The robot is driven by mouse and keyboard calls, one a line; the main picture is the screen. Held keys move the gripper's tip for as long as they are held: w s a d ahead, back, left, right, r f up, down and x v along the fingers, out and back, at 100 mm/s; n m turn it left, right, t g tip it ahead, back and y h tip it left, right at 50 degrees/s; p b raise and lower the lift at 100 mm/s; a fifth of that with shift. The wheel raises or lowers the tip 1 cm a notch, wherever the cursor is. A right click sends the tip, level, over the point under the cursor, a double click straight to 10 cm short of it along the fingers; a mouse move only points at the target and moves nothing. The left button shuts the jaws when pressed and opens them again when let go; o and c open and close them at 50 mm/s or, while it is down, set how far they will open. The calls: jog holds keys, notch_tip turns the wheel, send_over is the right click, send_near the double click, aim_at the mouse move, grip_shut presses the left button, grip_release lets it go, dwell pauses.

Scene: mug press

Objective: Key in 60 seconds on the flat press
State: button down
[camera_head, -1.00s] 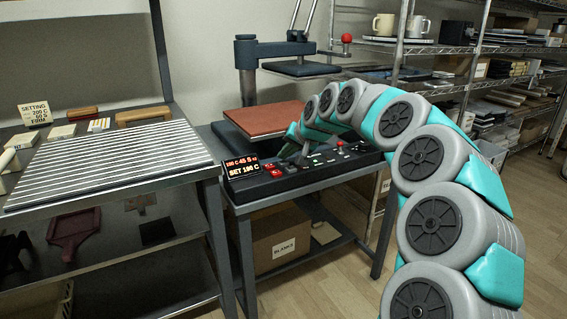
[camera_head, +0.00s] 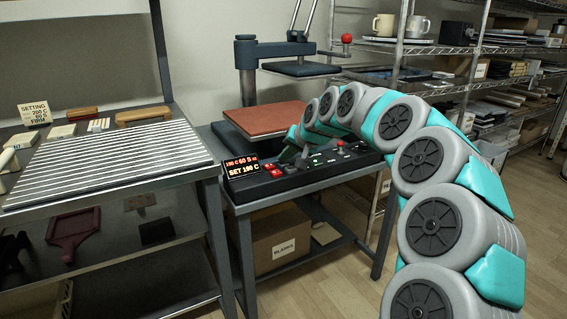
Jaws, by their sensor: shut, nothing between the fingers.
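The flat press (camera_head: 264,119) stands on a steel bench, its dark upper plate (camera_head: 301,69) raised above the reddish lower pad. The control panel (camera_head: 312,177) lies in front of it, with red and dark keys. Its lit display (camera_head: 243,171) has a top line that appears to read 190 C 60 S and a lower line SET 190 C. My gripper (camera_head: 288,165) is shut and empty, pointing down at the keys right of the red ones. My arm hides part of the panel, and I cannot tell if the fingertips touch a key.
A setting card (camera_head: 35,113) at the far left seems to read 200 C, 60 S, FIRM. A slatted table (camera_head: 108,165) adjoins the press bench. A red-knobbed lever (camera_head: 347,39) juts out above the press. Mugs (camera_head: 383,25) stand on the rack at right.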

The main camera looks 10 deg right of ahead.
aim_at(285, 165)
jog(key=shift+r+p, duration=0.35)
jog(key=shift+r, duration=0.55)
jog(key=shift+r, duration=0.1)
jog(key=shift+r+p, duration=1.05)
jog(key=shift+r, duration=1.35)
